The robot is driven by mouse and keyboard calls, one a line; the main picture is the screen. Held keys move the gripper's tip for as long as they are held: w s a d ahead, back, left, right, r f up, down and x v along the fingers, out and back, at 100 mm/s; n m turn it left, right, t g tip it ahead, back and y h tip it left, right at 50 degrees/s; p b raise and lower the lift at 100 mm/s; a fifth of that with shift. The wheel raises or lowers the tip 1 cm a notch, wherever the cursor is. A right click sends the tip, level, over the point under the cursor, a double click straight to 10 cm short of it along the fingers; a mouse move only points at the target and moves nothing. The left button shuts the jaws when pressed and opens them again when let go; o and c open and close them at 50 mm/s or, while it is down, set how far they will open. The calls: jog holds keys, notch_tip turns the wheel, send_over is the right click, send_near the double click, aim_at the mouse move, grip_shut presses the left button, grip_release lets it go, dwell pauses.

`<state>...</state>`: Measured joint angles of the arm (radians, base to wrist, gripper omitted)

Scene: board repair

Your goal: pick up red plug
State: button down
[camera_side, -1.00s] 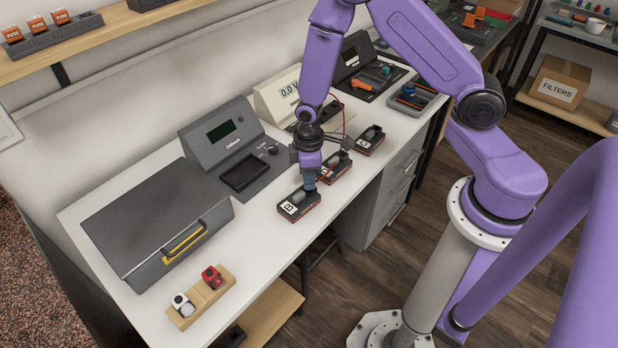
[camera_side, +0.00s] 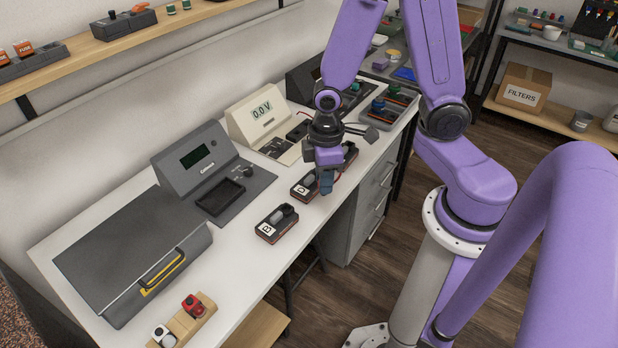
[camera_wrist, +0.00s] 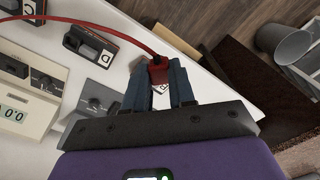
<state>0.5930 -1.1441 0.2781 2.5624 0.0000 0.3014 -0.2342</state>
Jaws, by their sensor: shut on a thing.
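The red plug (camera_wrist: 158,72) shows in the wrist view between the blue fingers of my gripper (camera_wrist: 160,84), which is shut on it. A red cable (camera_wrist: 100,22) curves from the plug toward the upper left. In the side view my gripper (camera_side: 326,186) hangs beside the module marked D (camera_side: 304,186), and its fingers hide the plug. The module marked B (camera_side: 276,223) stands to the left, apart from the gripper. In the wrist view a white lettered label (camera_wrist: 165,97) shows partly below the plug, between the fingers.
A cream meter reading 0.0 V (camera_side: 262,115) and a grey tester (camera_side: 204,160) stand behind the modules. A grey case (camera_side: 130,235) and a wooden holder with red and white pieces (camera_side: 182,330) are at left. White bench top near module B is free.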

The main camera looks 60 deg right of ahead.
jog(key=shift+s+d+r, duration=0.1)
jog(key=shift+s+r, duration=0.15)
jog(key=shift+s, duration=0.35)
jog(key=shift+s+d+r, duration=0.1)
jog(key=shift+s+r, duration=0.2)
jog(key=shift+s, duration=0.25)
jog(key=shift+s+r, duration=0.25)
jog(key=shift+s, duration=0.35)
jog(key=w+d+f+m, duration=0.2)
jog(key=w+d+m, duration=0.5)
jog(key=w+d, duration=0.5)
jog(key=w+d+f+m, duration=0.1)
jog(key=d+f+m, duration=0.15)
jog(key=d, duration=0.65)
jog(key=w+d+f+m, duration=0.15)
jog(key=d+m, duration=0.25)
jog(key=d, duration=0.6)
jog(key=shift+s+a+f, duration=0.1)
jog(key=shift+s+f, duration=0.1)
jog(key=shift+f, duration=1.05)
jog(key=shift+s+f, duration=0.2)
jog(key=shift+f, duration=1)
jog(key=shift+f, duration=1)
